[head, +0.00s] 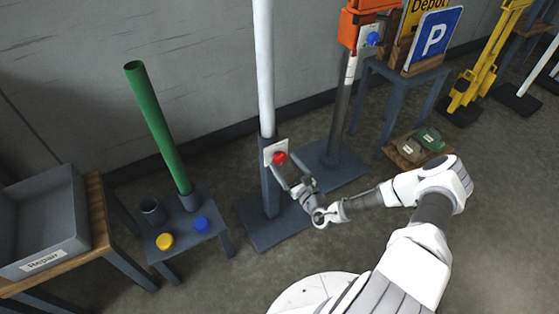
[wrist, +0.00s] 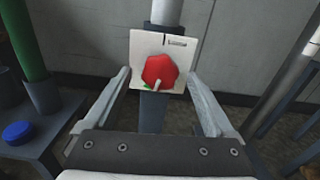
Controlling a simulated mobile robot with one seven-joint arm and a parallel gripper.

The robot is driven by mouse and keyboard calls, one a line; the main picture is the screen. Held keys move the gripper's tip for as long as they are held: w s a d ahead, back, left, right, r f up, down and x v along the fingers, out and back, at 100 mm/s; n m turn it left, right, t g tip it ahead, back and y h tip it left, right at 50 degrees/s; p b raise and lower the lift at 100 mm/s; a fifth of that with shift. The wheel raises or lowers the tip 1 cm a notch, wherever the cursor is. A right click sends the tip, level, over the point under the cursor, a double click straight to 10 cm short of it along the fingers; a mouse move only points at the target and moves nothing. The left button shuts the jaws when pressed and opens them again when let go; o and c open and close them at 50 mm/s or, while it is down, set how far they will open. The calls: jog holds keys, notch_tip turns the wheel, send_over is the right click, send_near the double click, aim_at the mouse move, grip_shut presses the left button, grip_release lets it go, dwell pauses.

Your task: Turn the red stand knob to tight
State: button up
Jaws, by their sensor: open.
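The red stand knob (head: 280,158) sits on a white plate (head: 269,150) on the dark lower post of a stand with a white upper pole (head: 264,60). In the wrist view the red knob (wrist: 158,71) is a lobed shape with a pale pointer angled down, and a small green mark shows at its lower left. The white plate (wrist: 180,38) has dark marks at its top. My gripper (head: 289,171) is open and faces the knob. In the wrist view its fingers (wrist: 160,74) stand apart, one on each side of the knob, with gaps between.
Left of the stand, a small table holds a green pole (head: 155,125), a grey cup (head: 151,210), a yellow cap (head: 165,241) and a blue cap (head: 202,224). A grey Repair bin (head: 40,225) is at far left. An orange-topped post with a blue knob (head: 373,39) stands to the right.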

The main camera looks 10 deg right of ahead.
aim_at(282, 160)
jog(key=shift+b+x, duration=0.45)
jog(key=shift+x, duration=1.55)
jog(key=c, duration=1.4)
jog(key=shift+o, duration=0.2)
jog(key=shift+r+m+p, duration=0.15)
jog(key=shift+m+p, duration=0.25)
jog(key=shift+p, duration=0.1)
jog(key=shift+m, duration=0.4)
jog(key=o, duration=1.4)
jog(key=shift+c, duration=0.2)
jog(key=shift+s, duration=0.1)
